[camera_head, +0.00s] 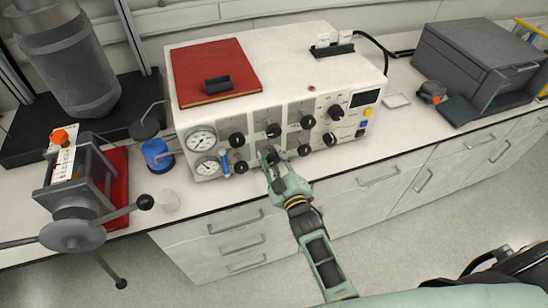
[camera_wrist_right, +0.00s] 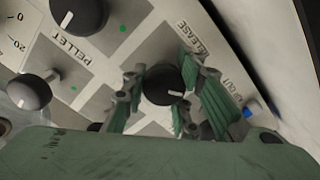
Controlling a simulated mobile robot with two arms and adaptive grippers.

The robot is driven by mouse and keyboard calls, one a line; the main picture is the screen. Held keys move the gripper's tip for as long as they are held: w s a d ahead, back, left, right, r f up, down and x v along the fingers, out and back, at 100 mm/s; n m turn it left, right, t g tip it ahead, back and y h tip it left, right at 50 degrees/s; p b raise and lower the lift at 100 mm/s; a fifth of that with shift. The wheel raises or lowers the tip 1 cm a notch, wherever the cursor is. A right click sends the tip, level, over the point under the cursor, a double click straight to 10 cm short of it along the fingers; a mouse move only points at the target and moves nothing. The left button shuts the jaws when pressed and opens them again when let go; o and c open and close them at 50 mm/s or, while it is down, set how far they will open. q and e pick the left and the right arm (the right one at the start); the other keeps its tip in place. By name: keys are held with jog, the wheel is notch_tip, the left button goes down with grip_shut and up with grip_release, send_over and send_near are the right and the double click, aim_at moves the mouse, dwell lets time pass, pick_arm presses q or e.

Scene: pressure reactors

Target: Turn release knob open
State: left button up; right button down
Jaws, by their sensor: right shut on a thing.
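The release knob (camera_wrist_right: 164,84) is a round black knob with a white pointer line. It sits beside the printed word RELEASE in the right wrist view. My right gripper (camera_wrist_right: 160,105) has its green-padded fingers on both sides of this knob and is shut on it. My left gripper is not in view.
Other black knobs surround the gripper, including one near the PELLET label (camera_wrist_right: 79,14) and a round one (camera_wrist_right: 29,91). Two gauges (camera_head: 202,139) are on the box's left side. A press with a handwheel (camera_head: 75,235) stands left.

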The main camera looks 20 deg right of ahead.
jog(key=shift+d+r, duration=0.15)
jog(key=shift+d, duration=0.05)
jog(key=c, duration=1.5)
grip_release()
jog(key=shift+d, duration=0.1)
jog(key=shift+s, duration=0.4)
jog(key=s, duration=1.1)
jog(key=shift+s+d, duration=0.15)
